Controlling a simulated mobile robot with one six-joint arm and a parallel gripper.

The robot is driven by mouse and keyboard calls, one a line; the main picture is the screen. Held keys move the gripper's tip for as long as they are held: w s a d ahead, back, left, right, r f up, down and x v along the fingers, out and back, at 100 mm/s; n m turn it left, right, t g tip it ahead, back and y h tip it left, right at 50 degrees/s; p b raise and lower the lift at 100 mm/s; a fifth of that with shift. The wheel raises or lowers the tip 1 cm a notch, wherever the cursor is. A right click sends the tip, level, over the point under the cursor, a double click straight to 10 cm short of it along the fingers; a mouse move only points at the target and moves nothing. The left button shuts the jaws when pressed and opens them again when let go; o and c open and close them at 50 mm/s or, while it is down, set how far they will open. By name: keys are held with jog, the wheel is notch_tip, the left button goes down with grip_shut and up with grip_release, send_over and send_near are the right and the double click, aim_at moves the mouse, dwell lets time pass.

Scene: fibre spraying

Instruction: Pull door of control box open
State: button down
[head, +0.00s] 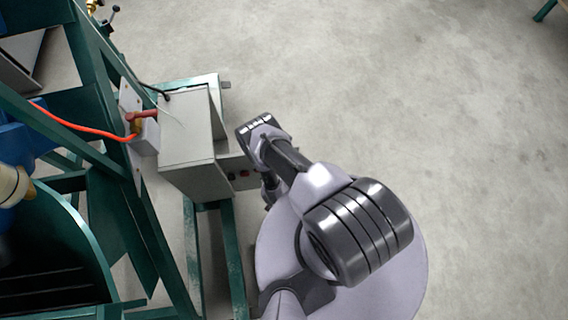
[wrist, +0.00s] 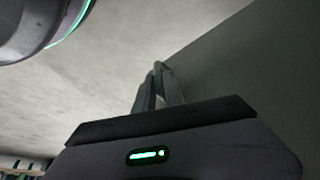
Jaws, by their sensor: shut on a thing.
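The control box (head: 187,140) is a light grey metal cabinet on the green frame, left of my arm in the head view. A grey panel with red buttons, which looks like its door (head: 238,160), sticks out to the right from the box, so the door appears partly open. In the wrist view, the door (wrist: 235,75) is a broad dark grey surface filling the right side. My gripper (wrist: 158,72) is shut at the edge of this panel. The exact grip point is small and dim. In the head view my wrist hides most of the fingers.
The green frame (head: 150,225) runs along the left, close to the box. A white switch box (head: 146,137) with a red-brown knob and an orange cable (head: 85,128) are beside the control box. The concrete floor (head: 400,90) is clear to the right.

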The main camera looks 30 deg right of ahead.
jog(key=shift+s, duration=0.15)
jog(key=c, duration=1.5)
grip_release()
jog(key=p+v, duration=0.9)
jog(key=v, duration=0.8)
jog(key=shift+r, duration=0.25)
